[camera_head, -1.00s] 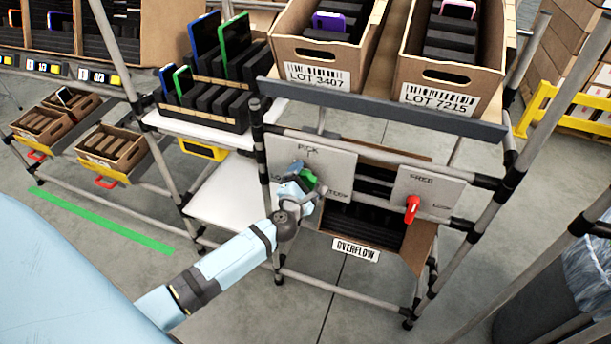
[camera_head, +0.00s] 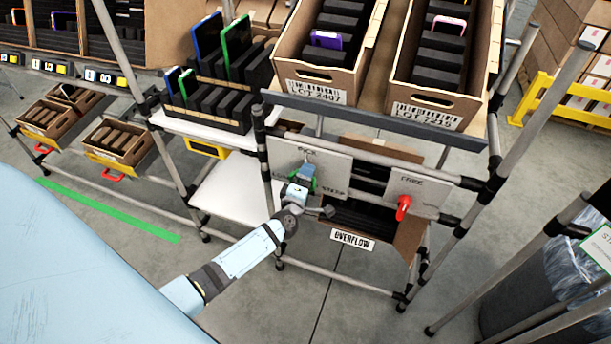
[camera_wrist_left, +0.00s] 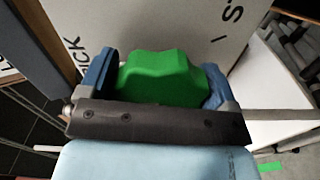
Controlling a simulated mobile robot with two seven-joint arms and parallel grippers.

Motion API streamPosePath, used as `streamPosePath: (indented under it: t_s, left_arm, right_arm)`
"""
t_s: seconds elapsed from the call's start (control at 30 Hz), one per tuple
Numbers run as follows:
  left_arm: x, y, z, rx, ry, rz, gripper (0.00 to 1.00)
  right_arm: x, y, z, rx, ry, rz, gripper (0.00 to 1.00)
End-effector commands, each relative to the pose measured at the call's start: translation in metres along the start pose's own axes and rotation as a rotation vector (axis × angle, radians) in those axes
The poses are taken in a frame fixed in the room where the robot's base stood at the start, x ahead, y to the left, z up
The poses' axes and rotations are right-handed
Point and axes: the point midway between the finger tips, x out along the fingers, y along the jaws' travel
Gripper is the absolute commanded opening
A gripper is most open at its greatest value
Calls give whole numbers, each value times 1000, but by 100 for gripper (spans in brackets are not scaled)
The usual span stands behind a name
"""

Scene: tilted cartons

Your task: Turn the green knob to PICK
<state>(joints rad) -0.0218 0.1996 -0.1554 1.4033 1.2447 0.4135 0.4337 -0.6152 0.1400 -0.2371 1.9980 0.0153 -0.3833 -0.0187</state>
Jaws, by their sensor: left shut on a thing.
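The green knob (camera_head: 313,185) sits on a pale panel (camera_head: 335,170) on the rack, with PICK lettered at the panel's top and other labels lower on each side. My left gripper (camera_head: 302,179) is at the knob and covers much of it in the head view. In the left wrist view, the lobed green knob (camera_wrist_left: 160,78) lies between the two blue fingers of my left gripper (camera_wrist_left: 160,84), which is shut on it. PICK reads at the left there. Which label the knob points to is hard to tell. My right gripper is not in view.
A red knob (camera_head: 403,207) sits on the FREE panel (camera_head: 418,190) to the right. An OVERFLOW carton (camera_head: 408,238) is below. Rack tubes (camera_head: 340,293) surround the panels. Two lot cartons (camera_head: 316,85) stand above, and a white shelf (camera_head: 232,195) is at left.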

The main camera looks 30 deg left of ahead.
Motion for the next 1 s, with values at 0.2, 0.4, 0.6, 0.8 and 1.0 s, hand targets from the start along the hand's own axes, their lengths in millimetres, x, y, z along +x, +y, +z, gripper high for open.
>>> streamPosePath:
  t_s: [0.2,0.4,0.6,0.8,1.0]
  left_arm:
    - [0,0,0,54,0,-1,60]
    - [0,-1,0,68,0,0,60]
    - [0,-1,0,67,0,0,60]
    - [0,-1,0,67,0,0,100]
    - [-1,-1,0,66,0,0,100]
  right_arm:
    - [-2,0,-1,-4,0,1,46]
    - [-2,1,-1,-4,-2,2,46]
    - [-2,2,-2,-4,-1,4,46]
    - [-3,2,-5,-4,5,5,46]
    - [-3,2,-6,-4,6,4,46]
